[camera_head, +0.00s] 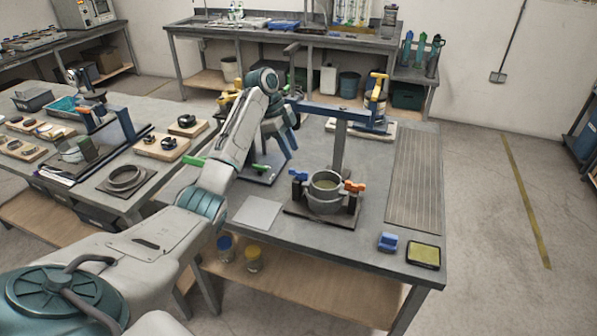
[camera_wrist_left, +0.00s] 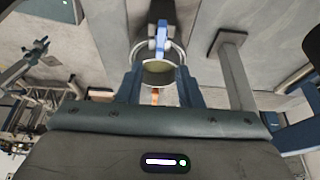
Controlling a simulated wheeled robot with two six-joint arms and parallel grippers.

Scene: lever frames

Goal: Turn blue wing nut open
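The blue wing nut (camera_head: 298,175) sits on the left side of a round grey pot (camera_head: 326,205) on a dark base plate. An orange wing nut (camera_head: 354,186) is on the pot's right side. In the left wrist view the blue wing nut (camera_wrist_left: 163,35) is at upper centre, beyond the pot's round opening (camera_wrist_left: 158,72); part of the orange nut (camera_wrist_left: 155,97) shows below. My left gripper (camera_head: 287,145) is above and behind the pot, apart from the nut. In the wrist view its fingers (camera_wrist_left: 160,82) are spread with nothing visibly held. My right gripper is out of view.
A grey post (camera_head: 340,150) with a blue crossbar stands behind the pot. A yellow-handled device (camera_head: 376,100) is farther back. A blue block (camera_head: 388,242) and a yellow-topped tray (camera_head: 423,255) lie at front right. The ribbed mat (camera_head: 415,180) on the right is clear.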

